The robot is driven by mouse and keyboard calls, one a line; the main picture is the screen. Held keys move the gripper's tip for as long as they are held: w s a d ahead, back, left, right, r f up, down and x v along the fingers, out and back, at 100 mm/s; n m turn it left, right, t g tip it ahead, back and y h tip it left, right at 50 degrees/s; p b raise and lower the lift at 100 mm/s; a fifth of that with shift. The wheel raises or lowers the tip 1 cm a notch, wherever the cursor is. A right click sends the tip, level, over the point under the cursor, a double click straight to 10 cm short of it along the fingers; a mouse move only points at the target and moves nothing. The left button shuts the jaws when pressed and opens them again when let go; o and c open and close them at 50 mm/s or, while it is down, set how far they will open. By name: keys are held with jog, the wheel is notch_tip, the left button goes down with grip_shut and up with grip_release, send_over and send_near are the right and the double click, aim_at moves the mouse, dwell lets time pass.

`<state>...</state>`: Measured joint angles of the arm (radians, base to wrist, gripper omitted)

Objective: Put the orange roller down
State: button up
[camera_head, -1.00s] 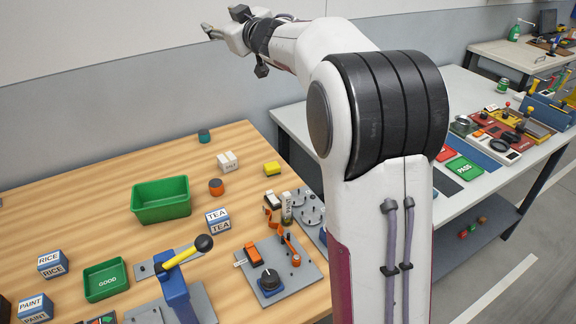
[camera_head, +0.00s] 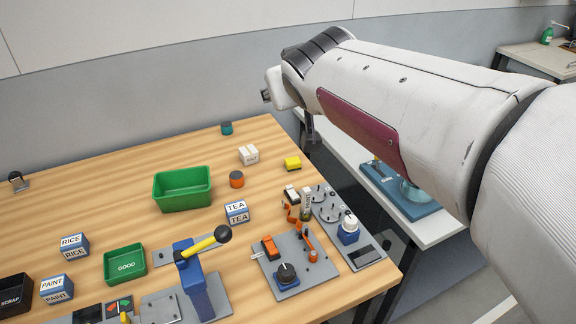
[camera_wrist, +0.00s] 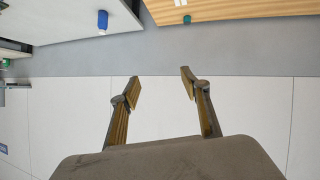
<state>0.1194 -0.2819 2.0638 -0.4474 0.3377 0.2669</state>
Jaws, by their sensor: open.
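The orange roller (camera_head: 236,180), a short cylinder with a dark top, stands on the wooden table (camera_head: 120,205), just right of the green bin (camera_head: 182,205). My gripper (camera_wrist: 160,84) is open in the wrist view, with nothing between its fingers and a pale wall behind them. The orange roller does not show in the wrist view. In the head view my arm crosses the upper right, and I cannot make out the fingers clearly.
A teal roller (camera_head: 227,128), a white block (camera_head: 249,155) and a yellow block (camera_head: 292,163) stand near the table's back right. A TEA block (camera_head: 237,212) and a lever fixture (camera_head: 197,285) are nearer. Bare wood lies left of the green bin.

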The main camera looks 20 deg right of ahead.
jog(key=s+a+f+g+y, duration=0.1)
jog(key=s+a+f+g, duration=0.1)
jog(key=s+f, duration=0.3)
jog(key=s+a+f+g+y, duration=0.1)
jog(key=s+a+f, duration=0.3)
jog(key=s, duration=0.8)
jog(key=s+a+f+g+y, duration=0.1)
jog(key=s+a+f+g, duration=0.2)
jog(key=s+f, duration=0.5)
jog(key=shift+s+a+n, duration=0.3)
jog(key=shift+s+a, duration=0.05)
jog(key=shift+s, duration=0.25)
dwell(4.9)
